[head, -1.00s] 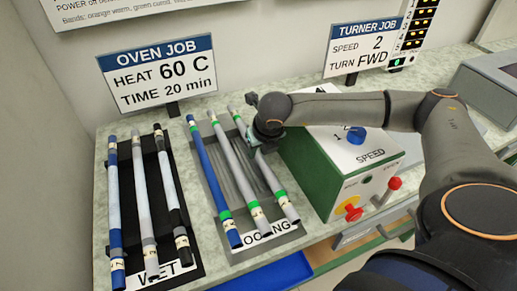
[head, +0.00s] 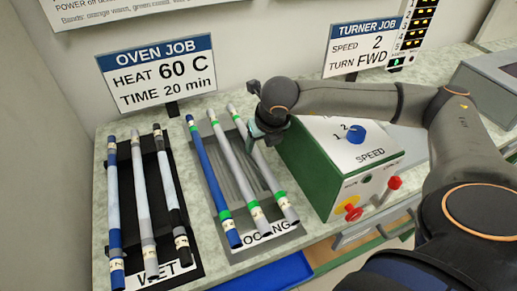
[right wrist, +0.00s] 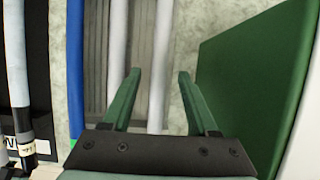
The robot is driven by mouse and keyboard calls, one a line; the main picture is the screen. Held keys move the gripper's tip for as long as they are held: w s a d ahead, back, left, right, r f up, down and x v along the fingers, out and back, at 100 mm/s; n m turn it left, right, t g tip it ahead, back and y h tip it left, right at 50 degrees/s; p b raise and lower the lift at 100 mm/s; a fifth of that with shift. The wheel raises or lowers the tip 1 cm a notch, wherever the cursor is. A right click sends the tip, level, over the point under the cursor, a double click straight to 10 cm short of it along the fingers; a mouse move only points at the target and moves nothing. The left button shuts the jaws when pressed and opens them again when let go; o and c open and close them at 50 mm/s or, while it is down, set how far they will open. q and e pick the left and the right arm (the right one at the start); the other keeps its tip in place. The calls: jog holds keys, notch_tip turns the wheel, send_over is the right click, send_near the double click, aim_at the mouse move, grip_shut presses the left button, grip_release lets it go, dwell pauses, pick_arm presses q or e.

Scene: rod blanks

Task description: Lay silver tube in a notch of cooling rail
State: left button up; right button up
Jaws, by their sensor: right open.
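The cooling rail (head: 240,185) is a grey ridged rack on the counter. A blue tube (head: 208,170) and two silver tubes with green bands lie across it: a middle one (head: 235,160) and a right-hand one (head: 271,182). My right gripper (head: 260,136) is at the far part of the right-hand silver tube. In the right wrist view its green fingers (right wrist: 158,78) are spread, with that silver tube (right wrist: 160,55) running between them and gaps on both sides. The tube's seating in its notches is too small to tell. My left gripper is not in view.
The black wet rack (head: 163,200) holds several tubes at the left. The green turner box (head: 320,175) stands close to the right of the cooling rail. The oven sign (head: 160,75) stands behind. A blue tray (head: 270,275) is below the counter's front edge.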

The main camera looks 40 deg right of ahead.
jog(key=v, duration=0.7)
jog(key=shift+r, duration=0.35)
